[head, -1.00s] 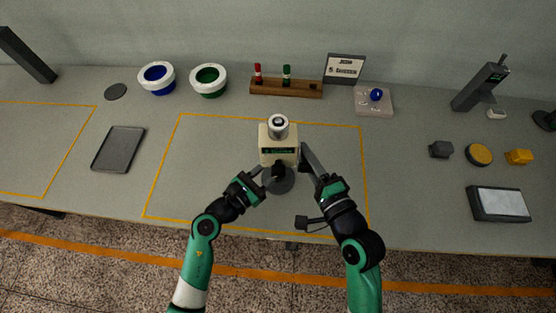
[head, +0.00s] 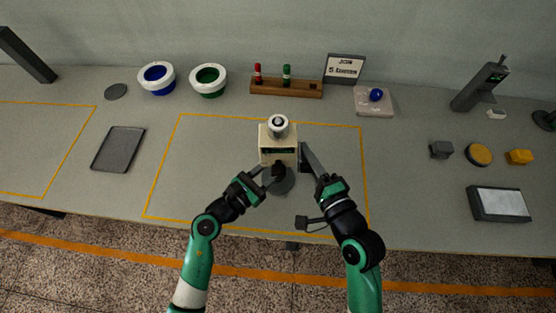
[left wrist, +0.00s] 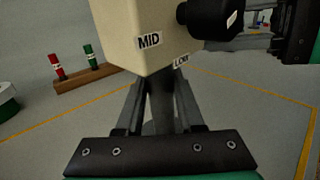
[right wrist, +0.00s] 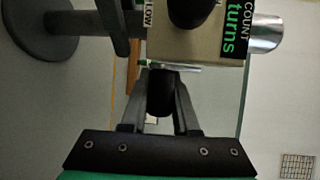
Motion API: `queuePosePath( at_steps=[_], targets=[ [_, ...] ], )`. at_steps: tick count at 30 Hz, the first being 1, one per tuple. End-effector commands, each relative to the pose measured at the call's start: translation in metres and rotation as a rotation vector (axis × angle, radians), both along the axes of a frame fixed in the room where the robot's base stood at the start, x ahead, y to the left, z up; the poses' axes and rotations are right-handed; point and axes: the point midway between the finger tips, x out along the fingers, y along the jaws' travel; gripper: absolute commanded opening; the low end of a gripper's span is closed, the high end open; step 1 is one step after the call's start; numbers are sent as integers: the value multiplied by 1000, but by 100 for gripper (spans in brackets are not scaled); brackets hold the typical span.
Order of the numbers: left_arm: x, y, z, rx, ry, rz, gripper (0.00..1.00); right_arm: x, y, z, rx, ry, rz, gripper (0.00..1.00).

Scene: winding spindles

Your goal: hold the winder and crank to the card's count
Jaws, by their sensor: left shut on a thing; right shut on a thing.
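The winder (head: 277,146) is a cream box with a silver spindle (head: 279,123) on top and a dark round base (head: 279,181). It stands upright inside the middle yellow outline. My left gripper (head: 267,171) is shut on its dark post (left wrist: 160,112), just under the box, whose labels read MID and LOW in the left wrist view. My right gripper (head: 306,159) is at the box's right side, shut on the dark crank knob (right wrist: 161,92). A green "COUNT turns" label (right wrist: 231,35) shows in the right wrist view. The card (head: 344,68) stands at the back; its small print is hard to read.
A wooden rack (head: 286,88) holds a red and a green spool. Blue (head: 156,77) and green (head: 208,80) bowls stand left of it. A pad with a blue ball (head: 376,94) sits to its right. A dark tray (head: 118,149) lies left.

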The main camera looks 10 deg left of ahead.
Motion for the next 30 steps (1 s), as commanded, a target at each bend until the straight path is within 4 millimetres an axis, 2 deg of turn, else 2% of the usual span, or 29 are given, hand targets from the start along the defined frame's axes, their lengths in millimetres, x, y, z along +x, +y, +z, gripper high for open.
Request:
queuePosePath(
  at_steps=[1,12,22,30],
  targets=[
    [-1,0,-5,5,9,-1,0,1,-1,3,3,-8,-3,0],
    [-1,0,-5,5,9,-1,0,1,-1,5,3,-6,-2,0],
    [-1,0,-5,5,9,-2,0,-3,0,7,-9,104,0,0],
    [-2,0,-5,5,9,-2,0,-3,-1,6,-9,120,-3,0]
  ],
)
